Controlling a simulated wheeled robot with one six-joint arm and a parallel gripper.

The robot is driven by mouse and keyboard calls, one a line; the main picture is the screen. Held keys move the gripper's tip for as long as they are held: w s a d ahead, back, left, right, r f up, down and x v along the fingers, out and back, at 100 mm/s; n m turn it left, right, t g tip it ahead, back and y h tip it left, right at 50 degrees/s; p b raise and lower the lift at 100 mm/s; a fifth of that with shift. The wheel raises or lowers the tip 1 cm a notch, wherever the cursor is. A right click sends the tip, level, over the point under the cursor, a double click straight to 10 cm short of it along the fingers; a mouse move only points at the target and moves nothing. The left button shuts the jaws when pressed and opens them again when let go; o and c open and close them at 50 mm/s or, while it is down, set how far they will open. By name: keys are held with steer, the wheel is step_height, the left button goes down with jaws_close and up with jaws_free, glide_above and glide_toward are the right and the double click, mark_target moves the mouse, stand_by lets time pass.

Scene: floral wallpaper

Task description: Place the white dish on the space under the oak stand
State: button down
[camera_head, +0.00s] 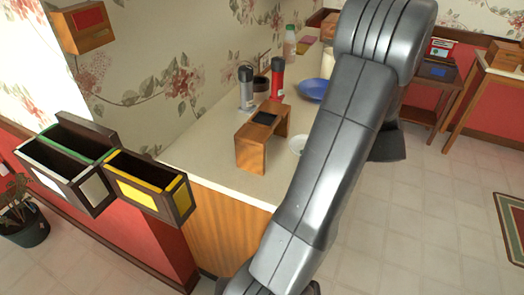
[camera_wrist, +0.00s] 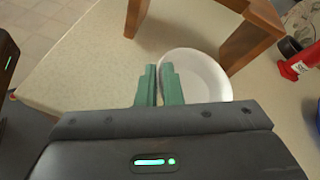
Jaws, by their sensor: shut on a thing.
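The white dish (camera_head: 297,144) is at the right side of the oak stand (camera_head: 250,150) in the head view, partly covered by my arm. In the wrist view the dish (camera_wrist: 203,75) is in front of the stand's legs (camera_wrist: 249,42), outside the space between them. My gripper (camera_wrist: 159,71) is shut on the dish's near left rim, with a green finger on each side. Whether the dish touches the counter cannot be told. My arm hides the gripper in the head view. The space under the stand looks empty in the wrist view.
A dark flat item (camera_head: 264,118) lies on top of the stand. A grey bottle (camera_head: 246,88), a red bottle (camera_head: 277,78) and a blue bowl (camera_head: 314,89) stand behind it on the counter (camera_head: 205,158). Wall boxes (camera_head: 150,184) hang at the left.

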steer(key=w+a, duration=0.1)
steer(key=a, duration=0.3)
steer(key=w+a+p, duration=0.1)
steer(key=a, duration=0.3)
steer(key=w+a, duration=0.1)
steer(key=a, duration=0.3)
steer(key=shift+w+a, duration=0.1)
steer(key=shift+w, duration=0.25)
steer(key=shift+f+p, duration=0.35)
steer(key=shift+f, duration=1.4)
steer(key=c, duration=2)
jaws_free()
steer(key=shift+f, duration=0.1)
steer(key=o, duration=0.4)
steer(key=b+v, duration=0.1)
steer(key=v, duration=1.1)
